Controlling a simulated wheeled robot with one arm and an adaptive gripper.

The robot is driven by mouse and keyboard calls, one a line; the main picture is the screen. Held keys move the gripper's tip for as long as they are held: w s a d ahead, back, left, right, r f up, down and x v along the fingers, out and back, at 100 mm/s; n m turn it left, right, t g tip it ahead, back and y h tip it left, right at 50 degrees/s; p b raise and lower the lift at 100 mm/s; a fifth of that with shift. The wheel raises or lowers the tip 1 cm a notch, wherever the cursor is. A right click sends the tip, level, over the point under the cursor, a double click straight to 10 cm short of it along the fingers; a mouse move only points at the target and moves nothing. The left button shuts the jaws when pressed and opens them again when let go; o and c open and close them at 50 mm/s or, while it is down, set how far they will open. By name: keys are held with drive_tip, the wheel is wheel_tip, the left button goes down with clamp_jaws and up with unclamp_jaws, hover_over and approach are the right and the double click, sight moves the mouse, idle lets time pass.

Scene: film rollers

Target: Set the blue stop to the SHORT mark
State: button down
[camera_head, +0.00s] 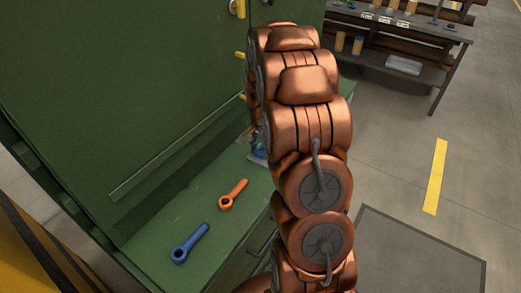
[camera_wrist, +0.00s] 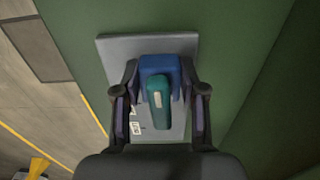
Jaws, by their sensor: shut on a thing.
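The blue stop (camera_wrist: 158,64) sits on a grey plate (camera_wrist: 112,52) in the wrist view, near the plate's upper part. A teal lever (camera_wrist: 159,98) with a pale mark lies over its middle. My gripper (camera_wrist: 160,78) has one finger on each side of the stop and is shut on it. Small white labels (camera_wrist: 135,120) show on the plate at the left, below the stop. Their lettering is too small to read, so I cannot tell which is SHORT. In the head view my copper arm hides most of the plate and gripper.
An orange wrench (camera_head: 233,194) and a blue wrench (camera_head: 189,244) lie on the green bench top (camera_head: 150,254). A green panel (camera_head: 110,90) rises behind it. A dark shelf unit (camera_head: 400,40) stands at the back right. Open floor lies right of my arm.

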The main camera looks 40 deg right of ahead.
drive_tip(key=d+b, duration=0.1)
drive_tip(key=w+d+b, duration=0.1)
drive_tip(key=d, duration=0.2)
drive_tip(key=shift+w+d+f+b, duration=0.2)
drive_tip(key=shift+w+d+b, duration=0.1)
drive_tip(key=shift+b, duration=0.1)
drive_tip(key=shift+w+d+r, duration=0.1)
drive_tip(key=shift+d, duration=0.2)
drive_tip(key=c, duration=0.6)
unclamp_jaws()
drive_tip(key=shift+c, duration=0.2)
drive_tip(key=shift+r, duration=0.1)
wheel_tip(320, 180, up, 12)
